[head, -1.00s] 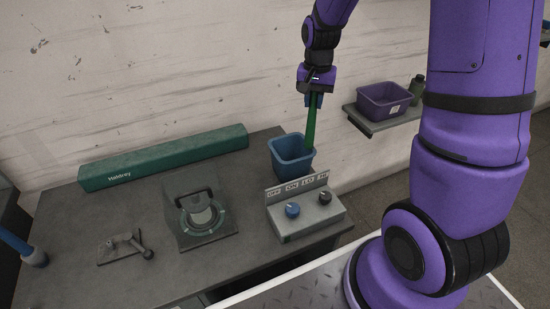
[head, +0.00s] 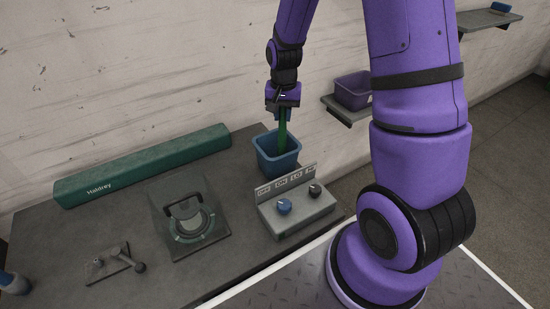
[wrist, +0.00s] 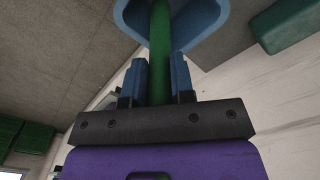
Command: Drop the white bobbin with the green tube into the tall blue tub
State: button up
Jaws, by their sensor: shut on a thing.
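The tall blue tub (head: 279,164) stands at the back right of the bench, behind the control box. My gripper (head: 283,115) is above its mouth, shut on the green tube (head: 282,133), which points down into the tub. In the wrist view the two blue fingers (wrist: 159,78) flank the green tube (wrist: 159,40), and the tub (wrist: 213,18) surrounds its far end. The white bobbin on the tube is not visible; the tube's lower end is hidden by the tub wall.
A grey control box (head: 297,210) with two knobs stands just in front of the tub. A clear-covered unit (head: 188,222) and a long green case (head: 145,166) are to the left. A purple bin (head: 353,90) sits on a wall shelf at right.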

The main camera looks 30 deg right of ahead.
jog(key=shift+f, duration=1.55)
jog(key=o, duration=1)
notch_tip(320, 180, up, 11)
jog(key=shift+f, duration=0.2)
jog(key=shift+r, duration=0.15)
